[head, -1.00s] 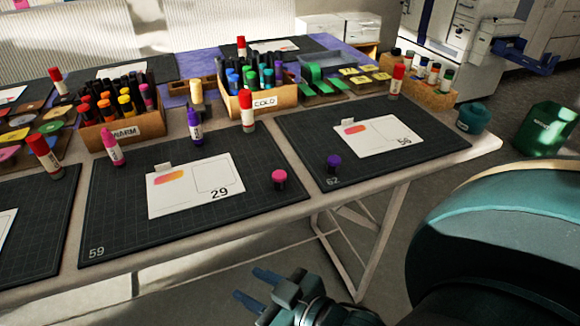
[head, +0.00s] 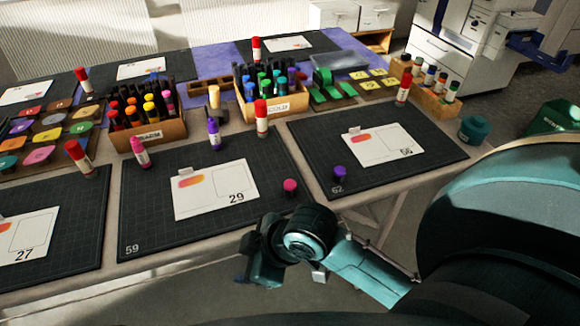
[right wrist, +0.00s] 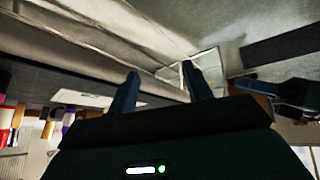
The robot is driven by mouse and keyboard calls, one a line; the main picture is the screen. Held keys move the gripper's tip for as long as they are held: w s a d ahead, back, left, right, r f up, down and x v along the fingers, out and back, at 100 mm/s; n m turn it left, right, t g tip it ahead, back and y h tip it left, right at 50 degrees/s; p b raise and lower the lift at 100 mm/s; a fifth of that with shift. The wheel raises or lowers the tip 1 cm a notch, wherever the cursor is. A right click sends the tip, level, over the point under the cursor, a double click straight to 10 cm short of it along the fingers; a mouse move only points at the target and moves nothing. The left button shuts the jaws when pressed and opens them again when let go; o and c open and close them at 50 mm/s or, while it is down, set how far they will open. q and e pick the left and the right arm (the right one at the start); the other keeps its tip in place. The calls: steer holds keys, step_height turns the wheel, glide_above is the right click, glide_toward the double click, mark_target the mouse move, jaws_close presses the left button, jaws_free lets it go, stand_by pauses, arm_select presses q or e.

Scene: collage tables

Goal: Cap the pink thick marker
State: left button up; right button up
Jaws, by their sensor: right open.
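The pink thick marker (head: 140,153) stands upright at the back left of mat 59 in the head view, with a white band around its body. A round pink cap (head: 290,187) sits apart from it, near the right edge of the same mat. My right gripper (head: 243,277) is low in front of the table's front edge, short of the cap and marker. In the right wrist view, the two fingers of my right gripper (right wrist: 161,72) are spread with nothing between them. My left gripper is not in view.
A purple marker (head: 214,134) and a red-topped marker (head: 262,118) stand behind the card (head: 216,190). A purple cap (head: 340,173) sits on mat 62. Full marker boxes (head: 148,130) line the back. Bare mat lies around the pink cap.

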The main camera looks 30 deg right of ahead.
steer(key=w+d+r+n+g+h, duration=0.2)
steer(key=w+d+r+n+h, duration=0.1)
steer(key=d+r+n, duration=0.3)
steer(key=w+d+r+n+g+h+p, duration=0.1)
steer(key=w+d+r+n+g+h, duration=0.1)
steer(key=w+d+r+n, duration=0.3)
step_height(320, 180, up, 5)
steer(key=d+n+h, duration=0.1)
steer(key=d+n, duration=0.1)
steer(key=n, duration=0.1)
steer(key=shift+w+f, duration=0.2)
steer(key=shift+w, duration=0.2)
steer(key=shift+f, duration=0.1)
steer(key=b, duration=0.1)
glide_above(287, 185)
steer(key=f, duration=0.7)
steer(key=shift+s+a+f, duration=0.25)
steer(key=shift+a+f, duration=0.1)
steer(key=shift+a, duration=0.05)
steer(key=shift+f, duration=0.1)
